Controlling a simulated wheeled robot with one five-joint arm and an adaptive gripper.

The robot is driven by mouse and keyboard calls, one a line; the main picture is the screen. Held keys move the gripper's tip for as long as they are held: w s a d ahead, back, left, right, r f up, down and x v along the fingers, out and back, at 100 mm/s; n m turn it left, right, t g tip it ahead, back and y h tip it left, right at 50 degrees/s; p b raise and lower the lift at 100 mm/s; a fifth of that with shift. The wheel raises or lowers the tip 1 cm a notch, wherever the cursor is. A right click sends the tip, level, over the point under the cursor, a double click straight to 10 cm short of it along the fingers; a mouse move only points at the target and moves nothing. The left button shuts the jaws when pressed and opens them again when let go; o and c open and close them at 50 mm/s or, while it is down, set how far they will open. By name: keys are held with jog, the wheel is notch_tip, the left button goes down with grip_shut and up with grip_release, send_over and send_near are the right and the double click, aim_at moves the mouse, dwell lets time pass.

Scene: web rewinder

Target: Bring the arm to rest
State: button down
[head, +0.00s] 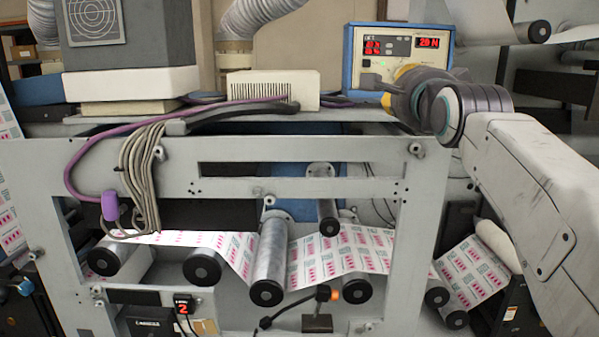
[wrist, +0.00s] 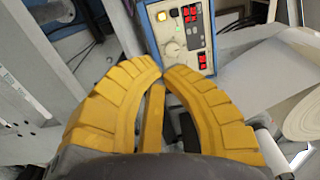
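My gripper (wrist: 163,68) has two curved yellow fingers whose tips meet in the wrist view. It looks shut, with no object held between the tips. A narrow yellow bar shows between the fingers, lower down. In the head view my gripper (head: 390,88) is partly hidden behind its own wrist, in front of the lower part of the blue-framed control box. My arm reaches in from the right edge, raised above the machine frame. The control box (head: 402,42) has red displays; it also shows beyond the fingertips in the wrist view (wrist: 172,17).
The grey machine frame (head: 290,180) spans below, with printed web (head: 345,250) running over several rollers. Purple and grey cables (head: 140,165) hang at the left. A vented beige box (head: 272,88) stands on the top ledge. A white roll (wrist: 302,118) lies to the right in the wrist view.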

jog(key=s+f+n+g, duration=0.1)
jog(key=f, duration=0.2)
jog(key=s+f+n+g, duration=0.1)
jog(key=s+f+n, duration=0.1)
jog(key=f, duration=0.2)
jog(key=s+f+n+g, duration=0.1)
jog(key=f, duration=0.2)
jog(key=shift+s+f, duration=0.25)
jog(key=shift+s, duration=0.15)
jog(key=s+f+n+g, duration=1)
jog(key=s+f+n, duration=0.4)
jog(key=s+f, duration=1.4)
notch_tip(320, 180, down, 3)
jog(key=shift+s+f+g, duration=0.1)
jog(key=shift+s+g, duration=0.1)
jog(key=shift+g, duration=0.2)
